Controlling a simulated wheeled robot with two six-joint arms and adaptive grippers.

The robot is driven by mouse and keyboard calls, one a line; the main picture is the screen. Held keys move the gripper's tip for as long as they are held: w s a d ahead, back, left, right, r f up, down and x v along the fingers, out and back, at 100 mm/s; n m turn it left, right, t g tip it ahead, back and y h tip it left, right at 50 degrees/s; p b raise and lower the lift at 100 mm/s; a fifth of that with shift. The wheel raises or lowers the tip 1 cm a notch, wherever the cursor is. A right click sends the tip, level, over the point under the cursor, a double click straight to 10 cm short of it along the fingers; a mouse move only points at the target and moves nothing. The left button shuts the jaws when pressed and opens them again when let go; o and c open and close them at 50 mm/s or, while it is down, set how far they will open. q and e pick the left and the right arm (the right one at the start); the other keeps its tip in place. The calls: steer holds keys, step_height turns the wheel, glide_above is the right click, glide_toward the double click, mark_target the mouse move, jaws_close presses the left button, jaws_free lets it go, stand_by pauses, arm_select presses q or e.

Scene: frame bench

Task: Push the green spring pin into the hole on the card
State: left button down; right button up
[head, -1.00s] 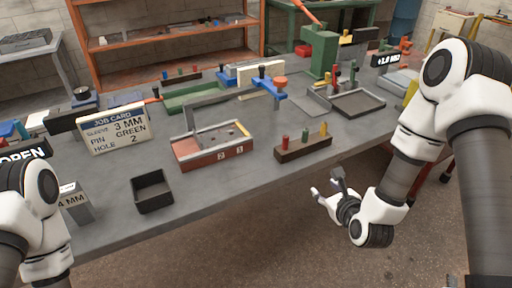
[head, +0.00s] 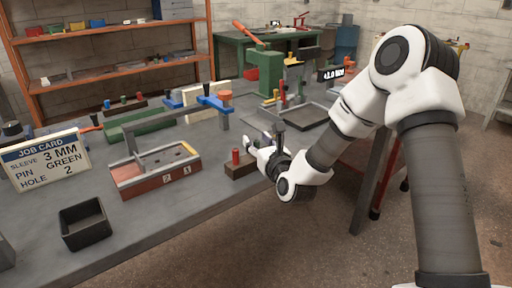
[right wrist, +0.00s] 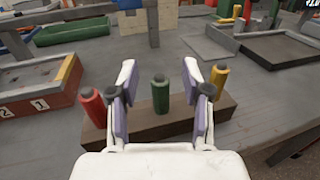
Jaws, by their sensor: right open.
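The green pin (right wrist: 160,95) stands upright in a dark brown block (right wrist: 180,122), between a red pin (right wrist: 93,106) and a yellow pin (right wrist: 217,82). My right gripper (right wrist: 158,76) is open, its fingers on either side of the green pin with gaps visible. In the head view my right gripper (head: 264,142) hides the green and yellow pins; the red pin (head: 235,157) shows. The job card (head: 45,160) reads sleeve 3 MM, pin green, hole 2. The red-sided fixture (head: 150,187) has labels 2 on the left and 1 on the right. My left gripper is out of view.
A black open bin (head: 84,222) sits at the front of the grey bench. A blue-and-grey clamp arm (head: 214,103) rises behind the fixture. A dark tray (head: 302,117) and a green press (head: 265,72) stand farther right.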

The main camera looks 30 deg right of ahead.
steer(key=shift+w+d, duration=0.1)
steer(key=shift+w, duration=0.35)
jaws_close()
steer(key=shift+r, duration=0.1)
